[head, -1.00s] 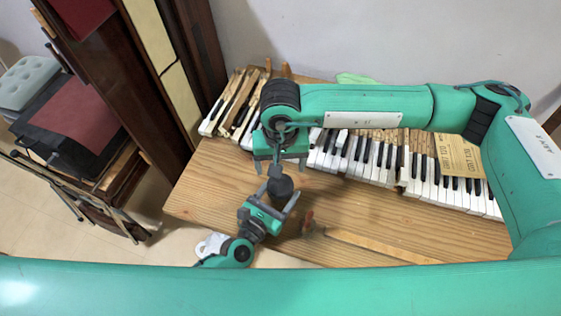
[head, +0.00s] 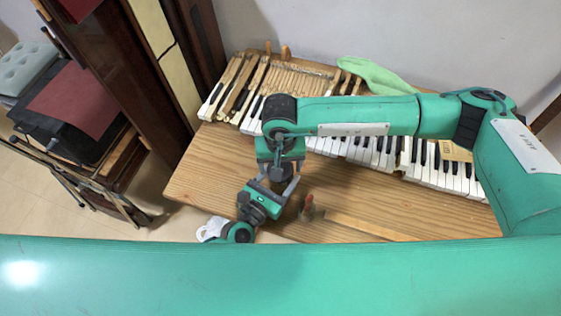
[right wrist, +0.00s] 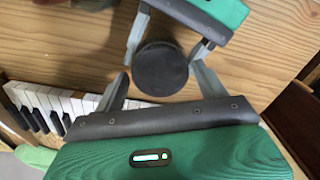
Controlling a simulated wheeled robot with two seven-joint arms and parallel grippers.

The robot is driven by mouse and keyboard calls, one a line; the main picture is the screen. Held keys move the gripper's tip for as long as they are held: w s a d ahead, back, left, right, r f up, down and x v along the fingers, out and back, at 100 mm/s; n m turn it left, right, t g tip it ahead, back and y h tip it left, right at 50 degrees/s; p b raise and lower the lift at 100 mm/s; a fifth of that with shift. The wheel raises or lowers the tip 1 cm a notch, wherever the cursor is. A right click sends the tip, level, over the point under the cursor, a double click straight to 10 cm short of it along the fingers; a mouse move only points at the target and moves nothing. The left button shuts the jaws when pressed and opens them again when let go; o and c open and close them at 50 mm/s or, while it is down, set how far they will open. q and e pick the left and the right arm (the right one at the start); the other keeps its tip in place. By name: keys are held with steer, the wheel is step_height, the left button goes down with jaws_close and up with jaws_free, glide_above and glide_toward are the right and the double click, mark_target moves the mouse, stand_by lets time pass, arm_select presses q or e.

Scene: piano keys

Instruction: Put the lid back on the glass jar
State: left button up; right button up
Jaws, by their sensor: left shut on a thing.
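A dark round disc (right wrist: 160,68), which looks like a lid seen from above, sits between my two grippers in the right wrist view. It is a dark shape in the head view (head: 284,171). My left gripper (head: 277,179) is shut on this piece, with a finger along each side. My right gripper (right wrist: 158,73) points down above it, open, with its fingertips apart and nothing seen held between them. I cannot make out any glass; the jar is hidden or cannot be told from the dark piece.
A wooden table (head: 200,165) carries a long piano keyboard (head: 440,170) behind the grippers. A green glove (head: 375,75) lies behind the keys. A small brown-orange object (head: 307,208) and a wood strip (head: 360,227) lie to the right. Bare table shows at left.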

steer(key=c, duration=0.8)
steer(key=shift+m, duration=0.3)
